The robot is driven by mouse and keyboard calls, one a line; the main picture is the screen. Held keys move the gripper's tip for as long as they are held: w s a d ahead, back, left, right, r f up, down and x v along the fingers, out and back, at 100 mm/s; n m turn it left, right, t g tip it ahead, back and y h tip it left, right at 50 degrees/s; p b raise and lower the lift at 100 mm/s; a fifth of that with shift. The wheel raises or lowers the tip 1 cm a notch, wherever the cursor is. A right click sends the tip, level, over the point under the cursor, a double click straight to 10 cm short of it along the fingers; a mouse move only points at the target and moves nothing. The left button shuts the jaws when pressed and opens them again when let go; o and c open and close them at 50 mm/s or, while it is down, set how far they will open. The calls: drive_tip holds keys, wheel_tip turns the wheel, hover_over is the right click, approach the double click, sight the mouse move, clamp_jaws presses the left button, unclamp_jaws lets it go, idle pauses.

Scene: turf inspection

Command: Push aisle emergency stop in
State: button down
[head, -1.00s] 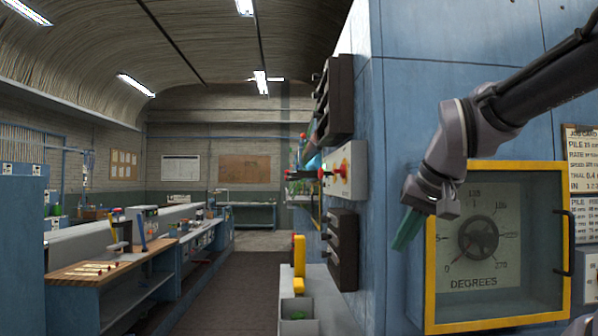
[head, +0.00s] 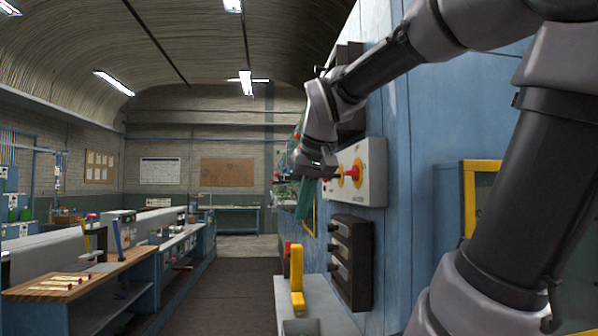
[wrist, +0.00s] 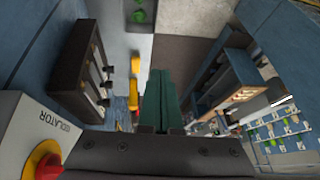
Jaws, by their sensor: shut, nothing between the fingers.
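A slim yellow upright unit (head: 297,275) with a small red part (head: 288,249) on its left side stands on the grey ledge by the aisle. It looks like the emergency stop, but its face is not clearly seen. It also shows as yellow in the wrist view (wrist: 135,92), left of my fingers. My gripper (head: 304,208) has green fingers, shut and empty, pointing down above and beyond the yellow unit, apart from it. The fingers show in the wrist view (wrist: 160,88).
A pale isolator box (head: 372,160) with a red and yellow knob is on the blue wall, close to my wrist. Dark racks (head: 350,262) jut out below it. A wooden-topped bench (head: 75,280) lines the left. The aisle floor (head: 235,270) is clear.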

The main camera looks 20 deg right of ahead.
drive_tip(key=w+d+r+m+g+h, duration=0.1)
drive_tip(key=w+r+h, duration=0.6)
drive_tip(key=w+r, duration=1)
drive_tip(key=w+d+g, duration=0.1)
drive_tip(key=w+d, duration=0.1)
drive_tip(key=w, duration=0.1)
drive_tip(key=shift+w+d+r+m+g, duration=0.3)
drive_tip(key=shift+d+r+g, duration=0.05)
drive_tip(key=shift+d+g, duration=0.05)
drive_tip(key=w+d+f, duration=0.1)
drive_tip(key=d+f, duration=0.7)
drive_tip(key=d, duration=0.1)
drive_tip(key=shift+d, duration=0.25)
drive_tip(key=shift+w, duration=0.1)
